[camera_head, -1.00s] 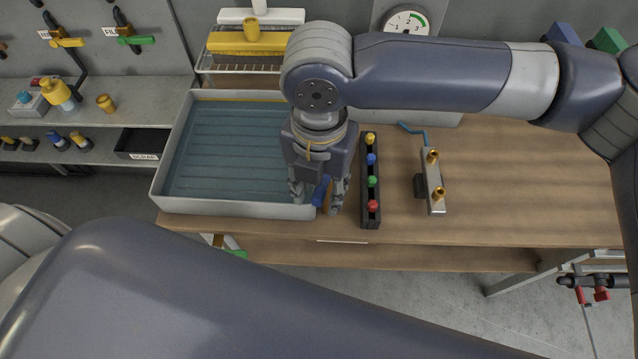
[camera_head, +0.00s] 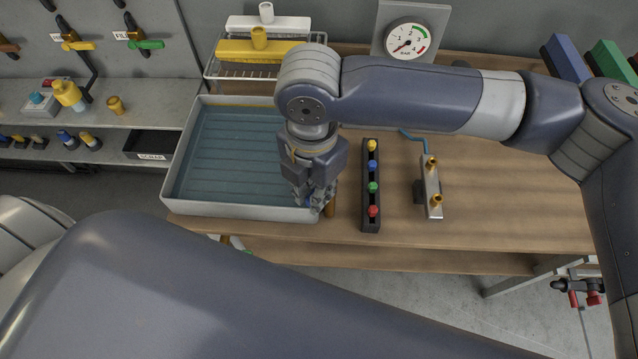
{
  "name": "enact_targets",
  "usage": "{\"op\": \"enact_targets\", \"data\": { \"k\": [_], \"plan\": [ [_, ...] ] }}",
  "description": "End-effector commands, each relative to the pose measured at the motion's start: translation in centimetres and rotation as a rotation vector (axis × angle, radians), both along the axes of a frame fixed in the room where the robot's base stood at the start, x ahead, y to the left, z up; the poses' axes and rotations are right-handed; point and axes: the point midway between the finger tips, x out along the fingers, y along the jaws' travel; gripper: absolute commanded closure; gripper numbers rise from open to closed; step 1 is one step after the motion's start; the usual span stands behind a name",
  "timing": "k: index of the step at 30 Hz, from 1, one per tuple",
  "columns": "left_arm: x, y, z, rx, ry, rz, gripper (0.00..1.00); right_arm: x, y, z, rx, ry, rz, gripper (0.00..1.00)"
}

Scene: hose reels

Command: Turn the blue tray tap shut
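The grey tray (camera_head: 238,211) holds bluish water and stands at the left end of the wooden bench. My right gripper (camera_head: 316,201) points down at the tray's front right corner. A small bit of the blue tap handle (camera_head: 316,208) shows between or behind its fingers; the rest of the tap is hidden. A brass-coloured piece (camera_head: 331,208) shows just right of the fingers. The fingers look close together, but whether they grip the handle cannot be told. My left arm crosses the foreground, and its gripper is out of view.
A black rack (camera_head: 371,222) with coloured knobs stands close right of the gripper. A metal manifold (camera_head: 431,190) with brass fittings lies further right. A pressure gauge (camera_head: 407,40) stands behind. The bench's right part is clear.

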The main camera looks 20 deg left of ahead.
Motion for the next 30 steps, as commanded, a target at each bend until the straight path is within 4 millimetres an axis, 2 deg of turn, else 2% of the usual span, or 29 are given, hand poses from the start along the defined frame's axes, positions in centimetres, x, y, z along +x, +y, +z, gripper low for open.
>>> {"op": "enact_targets", "data": {
  "k": [1, 15, 30],
  "plan": [
    [-0.1, 0.0, 1.0, 0.000, 0.002, 0.000, 0.68, -0.1, 0.3, 0.5, 0.002, 0.005, -0.043, 1.00],
    [-0.6, 0.1, 4.9, 0.002, 0.010, -0.001, 0.68, 1.2, 2.1, 0.4, 0.000, 0.004, -0.491, 1.00],
    [-0.6, 0.1, 8.0, 0.002, 0.010, -0.001, 0.68, 2.9, 3.1, 0.3, 0.001, 0.001, -0.870, 1.00]
  ]
}}
